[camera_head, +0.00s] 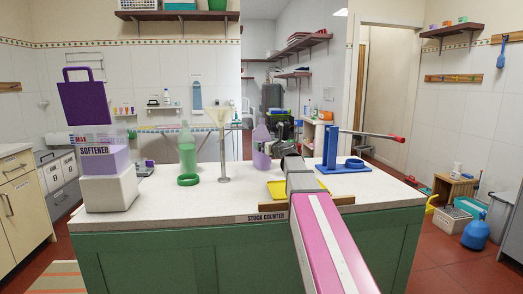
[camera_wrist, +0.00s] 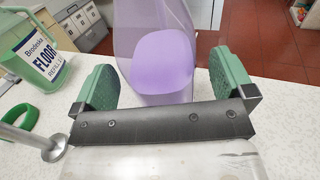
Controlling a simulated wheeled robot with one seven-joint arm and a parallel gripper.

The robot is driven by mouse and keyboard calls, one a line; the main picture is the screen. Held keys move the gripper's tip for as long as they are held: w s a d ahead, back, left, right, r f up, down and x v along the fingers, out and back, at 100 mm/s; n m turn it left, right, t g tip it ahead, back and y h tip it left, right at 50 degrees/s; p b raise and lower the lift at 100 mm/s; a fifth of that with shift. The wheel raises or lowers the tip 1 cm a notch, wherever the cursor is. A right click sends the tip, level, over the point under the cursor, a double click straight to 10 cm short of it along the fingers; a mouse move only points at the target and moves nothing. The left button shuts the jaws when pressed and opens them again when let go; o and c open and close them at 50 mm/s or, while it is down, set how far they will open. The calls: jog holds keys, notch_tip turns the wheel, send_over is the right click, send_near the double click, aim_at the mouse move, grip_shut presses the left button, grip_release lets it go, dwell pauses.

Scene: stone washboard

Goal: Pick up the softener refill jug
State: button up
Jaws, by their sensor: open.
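A translucent purple jug (camera_head: 261,150), which I take as the softener refill jug, stands upright on the stock counter (camera_head: 250,200). Its label is not visible. In the wrist view the jug (camera_wrist: 160,60) is between the two green-padded fingers of my gripper (camera_wrist: 162,65). The fingers are open, with a visible gap to the jug on both sides. The top of the jug is cut off in that view. In the head view my gripper (camera_head: 284,138) is just right of the jug, partly hidden by my wrist.
A green floor refill jug (camera_head: 187,150), a funnel stand (camera_head: 223,150) and a green ring (camera_head: 188,180) stand left of the purple jug. A purple softener dispenser (camera_head: 97,152) is at far left. A yellow tray (camera_head: 278,189) and blue press (camera_head: 332,150) are right.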

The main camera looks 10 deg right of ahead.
jog(key=x, duration=0.2)
jog(key=shift+w+a, duration=0.1)
jog(key=shift+w, duration=0.15)
jog(key=shift+c, duration=0.3)
jog(key=c, duration=1.4)
jog(key=shift+r, duration=0.1)
